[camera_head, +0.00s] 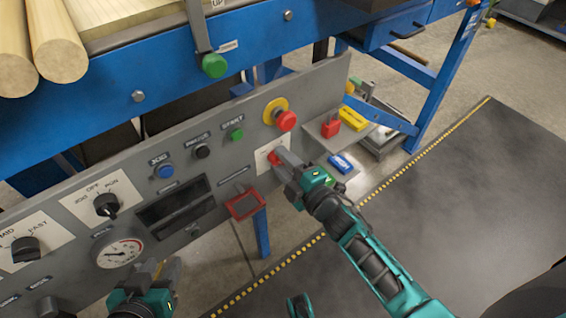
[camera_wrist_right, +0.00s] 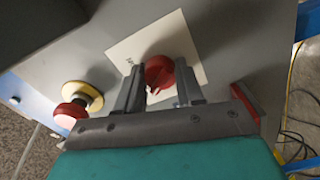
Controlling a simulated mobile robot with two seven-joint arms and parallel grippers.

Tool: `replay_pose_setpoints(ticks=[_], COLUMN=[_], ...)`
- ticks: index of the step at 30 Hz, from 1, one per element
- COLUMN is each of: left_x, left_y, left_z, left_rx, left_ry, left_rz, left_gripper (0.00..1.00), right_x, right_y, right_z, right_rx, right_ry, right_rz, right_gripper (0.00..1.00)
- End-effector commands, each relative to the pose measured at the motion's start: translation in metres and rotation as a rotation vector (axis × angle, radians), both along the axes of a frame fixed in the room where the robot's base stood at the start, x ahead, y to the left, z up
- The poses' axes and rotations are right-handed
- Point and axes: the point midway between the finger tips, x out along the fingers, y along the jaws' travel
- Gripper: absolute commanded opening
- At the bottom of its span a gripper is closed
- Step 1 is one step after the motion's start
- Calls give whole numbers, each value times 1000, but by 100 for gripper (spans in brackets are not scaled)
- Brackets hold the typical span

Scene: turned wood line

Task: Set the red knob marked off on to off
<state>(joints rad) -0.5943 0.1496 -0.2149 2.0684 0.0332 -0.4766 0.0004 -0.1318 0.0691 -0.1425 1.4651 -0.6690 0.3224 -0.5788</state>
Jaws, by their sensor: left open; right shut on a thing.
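The red knob (camera_head: 273,157) sits on a white plate at the right part of the grey control panel. In the right wrist view the red knob (camera_wrist_right: 159,72) is between the fingers of my right gripper (camera_wrist_right: 160,88), which is shut on it. In the head view my right gripper (camera_head: 281,160) reaches the knob from the right and partly hides it. The white plate (camera_wrist_right: 180,35) shows around the knob, but its off and on marks cannot be read. My left gripper (camera_head: 160,270) is open and empty, low in front of the panel near the gauge.
A red emergency button on a yellow ring (camera_head: 286,120) is just above the knob. A red-framed flap (camera_head: 245,204) hangs to the left. A small shelf (camera_head: 313,141) to the right holds a red padlock (camera_head: 330,128). Black selector knobs (camera_head: 106,204) stick out at left.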

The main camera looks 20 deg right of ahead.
Motion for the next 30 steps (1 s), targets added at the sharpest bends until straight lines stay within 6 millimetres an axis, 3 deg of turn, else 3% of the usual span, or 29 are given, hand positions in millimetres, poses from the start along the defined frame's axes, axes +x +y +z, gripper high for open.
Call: replay_pose_setpoints(ticks=[12,28,29,30], left_x=[0,0,0,0], left_y=[-1,1,1,1], left_z=[-4,-5,-5,-5], left_rx=[-4,5,5,6], left_ry=[0,-1,-1,-2], left_rz=[3,-3,-3,-4], left_gripper=[43,43,43,43], right_x=[0,0,0,0], right_y=[-1,-1,-1,-1], right_z=[-1,0,-1,-1], right_rx=[-172,-195,-195,-195], right_ry=[-59,-67,-67,-67], right_rz=[-1,-1,-1,-1], right_gripper=[7,7,38,42])
